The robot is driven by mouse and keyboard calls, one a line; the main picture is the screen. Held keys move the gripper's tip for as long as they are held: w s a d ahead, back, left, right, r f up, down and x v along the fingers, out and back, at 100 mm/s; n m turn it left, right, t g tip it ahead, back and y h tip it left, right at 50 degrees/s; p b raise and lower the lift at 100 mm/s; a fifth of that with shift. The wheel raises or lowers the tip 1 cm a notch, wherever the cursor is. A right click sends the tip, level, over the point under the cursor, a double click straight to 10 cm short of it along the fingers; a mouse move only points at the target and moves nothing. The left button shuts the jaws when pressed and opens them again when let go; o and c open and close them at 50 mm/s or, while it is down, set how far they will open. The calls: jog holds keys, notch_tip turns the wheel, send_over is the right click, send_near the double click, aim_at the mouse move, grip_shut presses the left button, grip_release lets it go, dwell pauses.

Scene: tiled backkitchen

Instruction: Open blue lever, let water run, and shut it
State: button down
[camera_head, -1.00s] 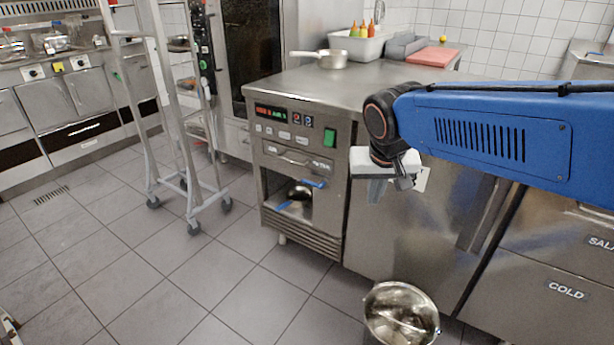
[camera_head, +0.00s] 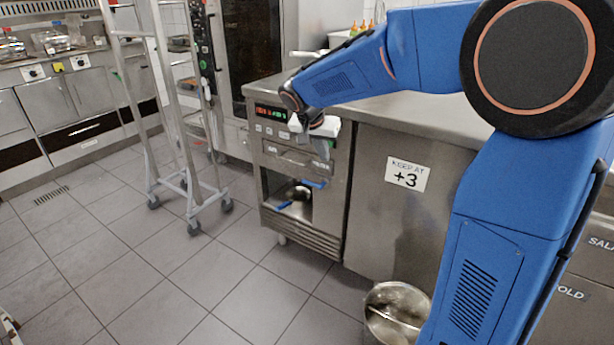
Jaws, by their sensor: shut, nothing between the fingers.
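A steel machine (camera_head: 275,228) has a control panel on top and an open recess below. Two small blue parts show at the recess: one, a lever-like bar (camera_head: 313,184), at its upper right, the other (camera_head: 284,205) at its lower left. A dark rounded thing (camera_head: 298,193) sits between them. I cannot tell which blue part is the lever, and no running water shows. My gripper (camera_head: 311,156) is shut and empty. It points down in front of the machine's panel, above the upper blue bar and apart from it in the picture. It hides part of the panel.
A wheeled rack (camera_head: 186,130) stands to the left on the tiled floor. A steel bucket (camera_head: 385,292) stands on the floor at the lower right, partly behind my arm. Floor before the machine is clear.

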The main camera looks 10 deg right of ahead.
jog(key=w+a+f+m, duration=0.1)
jog(key=w+a+f, duration=0.1)
jog(key=w, duration=0.3)
jog(key=w+a+f+h, duration=0.1)
jog(key=w+a+f, duration=0.1)
jog(key=w, duration=0.4)
jog(key=shift+a+f+m, duration=0.4)
jog(key=shift+a, duration=0.05)
jog(key=shift+w, duration=0.1)
send_over(308, 182)
notch_tip(308, 182, down, 9)
jog(key=shift+r, duration=0.2)
jog(key=f, duration=0.3)
jog(key=shift+s+a+f, duration=0.3)
jog(key=shift+s, duration=0.05)
